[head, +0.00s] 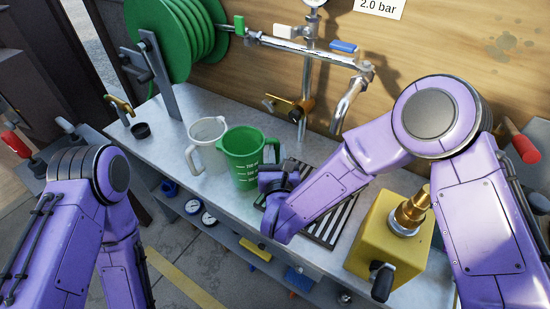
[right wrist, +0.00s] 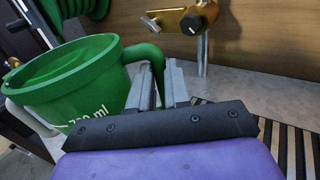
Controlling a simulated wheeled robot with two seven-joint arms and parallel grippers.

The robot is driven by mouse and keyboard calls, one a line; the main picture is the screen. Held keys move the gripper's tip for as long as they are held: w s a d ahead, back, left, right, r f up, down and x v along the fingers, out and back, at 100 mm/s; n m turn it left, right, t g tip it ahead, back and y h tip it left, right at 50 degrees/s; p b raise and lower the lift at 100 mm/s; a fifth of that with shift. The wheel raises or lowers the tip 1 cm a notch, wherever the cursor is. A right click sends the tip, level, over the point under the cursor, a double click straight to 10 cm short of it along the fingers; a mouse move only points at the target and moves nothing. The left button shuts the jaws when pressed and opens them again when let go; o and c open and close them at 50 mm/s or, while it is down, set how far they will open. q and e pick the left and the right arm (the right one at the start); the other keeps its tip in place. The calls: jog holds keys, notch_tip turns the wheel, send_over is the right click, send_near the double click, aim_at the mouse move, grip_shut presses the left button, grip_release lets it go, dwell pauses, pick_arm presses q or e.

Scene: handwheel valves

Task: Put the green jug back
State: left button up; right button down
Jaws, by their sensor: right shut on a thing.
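The green jug (head: 247,162), with white measuring marks, is upright near the middle of the bench in the head view. It also shows at the left of the right wrist view (right wrist: 85,85). My right gripper (right wrist: 160,88) is shut on the jug's handle, at the jug's right side; it also shows in the head view (head: 274,163). I cannot tell whether the jug's base touches the bench. My left arm is at the left of the head view, but its gripper is out of the picture.
A white jug (head: 207,138) stands close left of the green one on the grey bench (head: 165,148). A slotted drain grate (head: 332,222) and a yellow block with a brass fitting (head: 375,235) are to the right. Pipework with a brass tap (head: 297,108) rises behind, beside a green hose reel (head: 172,40).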

aim_at(278, 158)
notch_tip(278, 158, down, 3)
jog(key=shift+s+d+r, duration=0.1)
jog(key=shift+d+r, duration=0.05)
jog(key=shift+w+f, duration=0.25)
jog(key=shift+s, duration=0.1)
jog(key=shift+s+f+b, duration=0.1)
jog(key=shift+b, duration=0.2)
jog(key=c, duration=1.1)
grip_release()
